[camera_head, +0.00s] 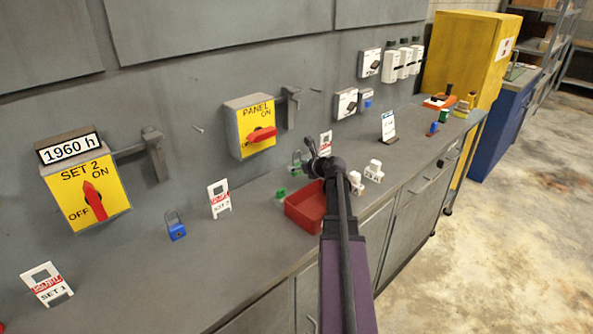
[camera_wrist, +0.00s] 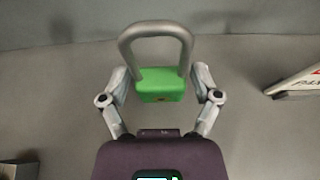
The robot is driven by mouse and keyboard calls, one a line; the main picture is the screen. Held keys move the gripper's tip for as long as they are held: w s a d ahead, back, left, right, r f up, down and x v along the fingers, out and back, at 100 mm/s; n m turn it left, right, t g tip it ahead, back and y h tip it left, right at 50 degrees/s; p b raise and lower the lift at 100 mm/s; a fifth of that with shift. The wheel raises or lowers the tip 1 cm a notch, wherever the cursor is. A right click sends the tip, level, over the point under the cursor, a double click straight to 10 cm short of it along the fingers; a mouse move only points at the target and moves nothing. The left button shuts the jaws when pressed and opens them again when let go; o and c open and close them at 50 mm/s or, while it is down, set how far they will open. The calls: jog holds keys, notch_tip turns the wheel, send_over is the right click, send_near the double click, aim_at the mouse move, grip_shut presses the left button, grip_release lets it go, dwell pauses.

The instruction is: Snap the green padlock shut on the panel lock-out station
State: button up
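The green padlock (camera_head: 296,168) stands on the grey bench below the panel switch, its grey shackle upward. It also shows in the wrist view (camera_wrist: 160,86), where I cannot tell whether the shackle is latched. My gripper (camera_wrist: 160,90) has its two fingers spread, one on each side of the padlock body. Narrow gaps seem to show between fingers and body. In the head view my gripper (camera_head: 312,167) is beside the padlock, partly hidden by my arm. The yellow PANEL switch box (camera_head: 250,126) on the wall has a red handle lying roughly level, with a grey bracket (camera_head: 290,108) beside it.
A red tray (camera_head: 303,212) lies near the bench edge, with a small green object (camera_head: 280,194) beside it. A PANEL sign (camera_head: 325,143) stands behind my gripper. White items (camera_head: 373,171) stand right of my arm. A blue padlock (camera_head: 175,228) sits left, near the SET 2 sign (camera_head: 219,200).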

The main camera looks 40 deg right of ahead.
jog(key=c, duration=0.7)
jog(key=shift+r, duration=0.15)
notch_tip(320, 180, up, 10)
jog(key=p, duration=1)
